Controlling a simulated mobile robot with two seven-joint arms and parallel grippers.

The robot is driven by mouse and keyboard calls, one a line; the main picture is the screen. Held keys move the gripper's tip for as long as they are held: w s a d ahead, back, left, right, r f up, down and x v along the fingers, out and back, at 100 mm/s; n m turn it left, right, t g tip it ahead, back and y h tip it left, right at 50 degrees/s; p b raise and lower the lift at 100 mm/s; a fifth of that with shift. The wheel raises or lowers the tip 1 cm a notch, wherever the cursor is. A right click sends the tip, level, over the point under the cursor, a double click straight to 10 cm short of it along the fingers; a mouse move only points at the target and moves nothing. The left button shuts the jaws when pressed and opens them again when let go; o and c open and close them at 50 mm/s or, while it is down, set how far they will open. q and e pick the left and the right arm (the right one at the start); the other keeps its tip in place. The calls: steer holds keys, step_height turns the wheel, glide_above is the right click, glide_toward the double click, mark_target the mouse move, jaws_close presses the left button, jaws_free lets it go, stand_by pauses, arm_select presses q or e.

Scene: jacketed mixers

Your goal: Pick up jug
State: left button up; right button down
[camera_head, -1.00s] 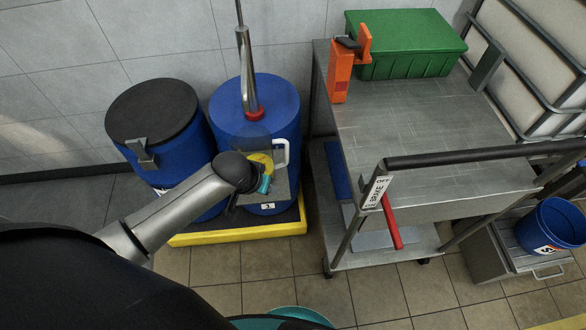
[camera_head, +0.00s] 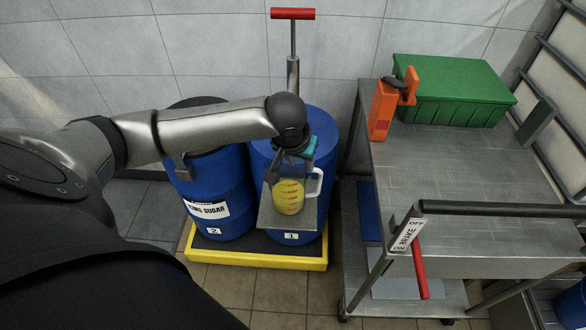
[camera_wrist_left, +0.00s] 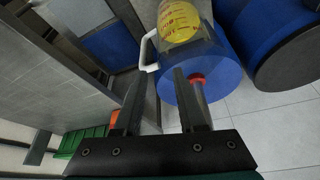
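The jug (camera_head: 288,196) is clear with a white handle on its right, yellow contents and red marks. It stands upright on a small metal shelf (camera_head: 268,215) at the front of blue drum 1 (camera_head: 322,130). My left gripper (camera_head: 287,165) is above the jug, partly covering its top in the head view. In the left wrist view, the gripper's two fingers (camera_wrist_left: 160,76) are spread with nothing visible between them. The jug (camera_wrist_left: 180,22) lies beyond the fingertips there, its white handle near the left finger. My right gripper is not in view.
A pump with a red T-handle (camera_head: 292,14) rises from drum 1. Blue drum 2 (camera_head: 235,180) stands to the left; both are on a yellow-edged pallet (camera_head: 262,258). To the right is a metal cart (camera_head: 450,165) with a green bin (camera_head: 450,90) and an orange tool (camera_head: 382,110).

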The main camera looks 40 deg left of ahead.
mark_target(304, 176)
arm_select(q)
steer(key=b+x, duration=0.1)
steer(key=x, duration=0.3)
steer(key=b+x, duration=0.2)
steer(key=x, duration=0.3)
steer(key=shift+s+d+f, duration=0.1)
steer(key=shift+s, duration=0.05)
jaws_close()
stand_by(1.2)
